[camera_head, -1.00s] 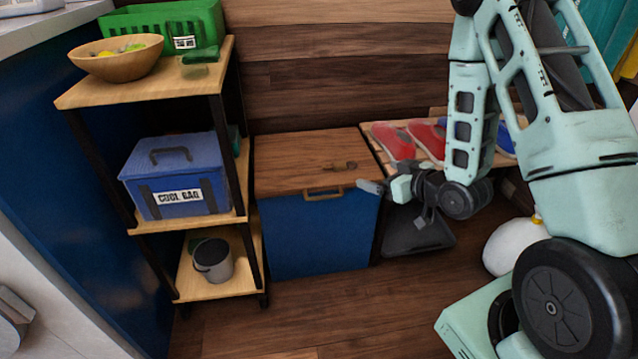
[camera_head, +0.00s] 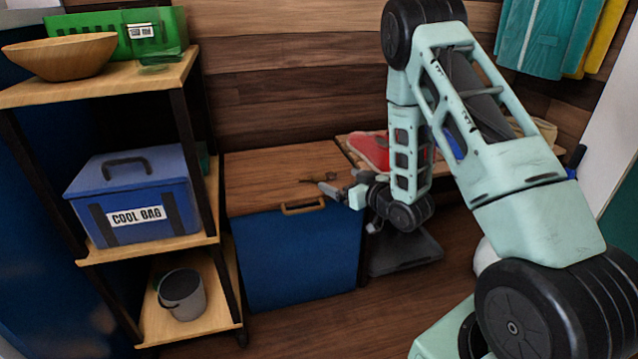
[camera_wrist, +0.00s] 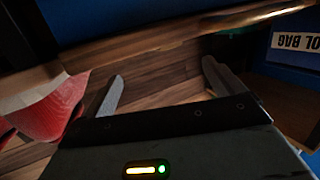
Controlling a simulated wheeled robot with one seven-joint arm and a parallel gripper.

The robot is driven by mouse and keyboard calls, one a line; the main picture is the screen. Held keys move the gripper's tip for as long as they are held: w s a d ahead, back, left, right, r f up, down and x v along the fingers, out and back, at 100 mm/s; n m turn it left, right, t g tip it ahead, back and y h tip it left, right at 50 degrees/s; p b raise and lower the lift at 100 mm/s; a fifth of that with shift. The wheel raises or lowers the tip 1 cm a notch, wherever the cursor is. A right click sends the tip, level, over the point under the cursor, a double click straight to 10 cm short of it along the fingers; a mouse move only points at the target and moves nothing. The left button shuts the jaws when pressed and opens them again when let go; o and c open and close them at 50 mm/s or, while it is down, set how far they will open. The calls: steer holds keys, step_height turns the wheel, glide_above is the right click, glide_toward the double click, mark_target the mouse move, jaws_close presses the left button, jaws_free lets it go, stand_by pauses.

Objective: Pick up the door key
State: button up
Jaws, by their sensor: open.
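A small dark, brownish item that looks like the door key (camera_head: 311,181) lies on the wooden top of the blue cabinet, above its handle. It is small and partly blurred, so its shape is hard to tell. My gripper (camera_head: 329,190) is at the front edge of the cabinet top, just right of and nearer than the key. Its fingers show apart and empty in the wrist view (camera_wrist: 163,86). I cannot make out the key in the wrist view.
The blue cabinet (camera_head: 297,258) has a tan handle (camera_head: 303,207) below my gripper. A shelf rack on the left holds a blue cool bag (camera_head: 137,200), a wooden bowl (camera_head: 60,57) and a grey bucket (camera_head: 182,294). A red shoe (camera_head: 369,150) sits on a bench to the right.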

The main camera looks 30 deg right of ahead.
mark_target(323, 174)
steer(key=shift+w+a+f, duration=0.1)
steer(key=shift+w+f, duration=0.05)
steer(key=shift+w, duration=0.5)
steer(key=w+b, duration=0.1)
steer(key=w+f+b, duration=0.1)
steer(key=w+b, duration=0.1)
steer(key=w, duration=0.1)
steer(key=shift+a+f, duration=0.2)
steer(key=shift+a, duration=0.05)
steer(key=shift+w, duration=0.5)
steer(key=shift+r, duration=0.1)
steer(key=c, duration=0.9)
